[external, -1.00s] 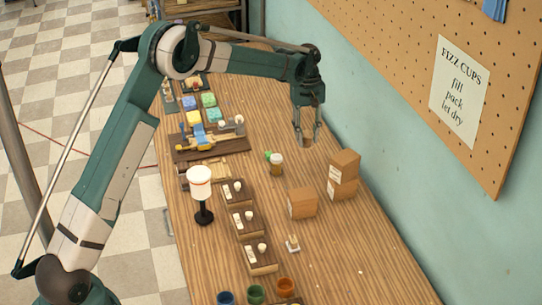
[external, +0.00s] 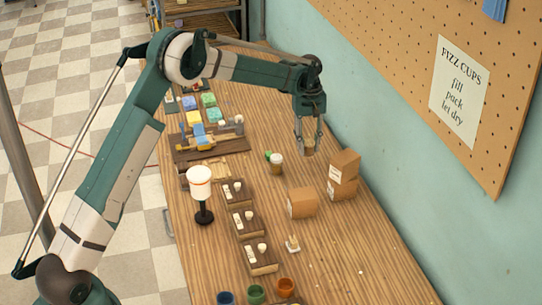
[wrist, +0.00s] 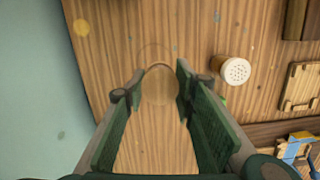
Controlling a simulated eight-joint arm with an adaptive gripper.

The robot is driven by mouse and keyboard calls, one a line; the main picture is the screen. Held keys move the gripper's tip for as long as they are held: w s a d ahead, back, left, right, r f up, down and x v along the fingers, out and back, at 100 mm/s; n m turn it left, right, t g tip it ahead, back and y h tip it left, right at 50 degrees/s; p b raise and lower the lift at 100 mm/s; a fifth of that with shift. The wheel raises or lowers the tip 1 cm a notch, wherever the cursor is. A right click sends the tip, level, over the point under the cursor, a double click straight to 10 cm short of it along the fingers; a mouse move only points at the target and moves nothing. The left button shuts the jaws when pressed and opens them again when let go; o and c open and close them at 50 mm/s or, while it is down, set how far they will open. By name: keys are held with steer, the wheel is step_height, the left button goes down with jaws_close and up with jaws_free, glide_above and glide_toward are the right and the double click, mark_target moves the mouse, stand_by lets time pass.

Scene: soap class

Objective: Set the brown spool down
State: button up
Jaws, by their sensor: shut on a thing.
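The brown spool (external: 308,148) is between the fingertips of my gripper (external: 308,145), which is shut on it. In the wrist view the spool (wrist: 160,86) is a tan round shape between the two green fingers (wrist: 157,92), seen from above. It blends with the wood grain behind it. The spool appears held near the tabletop (external: 345,240), close to its wall-side edge. I cannot tell whether its underside touches the wood.
A shaker with a pierced white top (wrist: 236,70) stands close by, also seen in the external view (external: 276,164). A green item (external: 267,155) lies beside it. Cardboard boxes (external: 302,203) stand nearer the camera. A white lamp (external: 200,182) and several dark trays (external: 238,193) stand left.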

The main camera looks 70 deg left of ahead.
mark_target(308, 156)
steer(key=shift+f, duration=0.9)
steer(key=shift+f, duration=0.1)
steer(key=shift+f, duration=1.75)
steer(key=shift+f, duration=0.15)
steer(key=o, duration=0.9)
steer(key=r, duration=0.4)
steer(key=a+r, duration=0.1)
steer(key=r, duration=0.7)
steer(key=shift+w+a+r, duration=0.1)
steer(key=shift+a, duration=0.1)
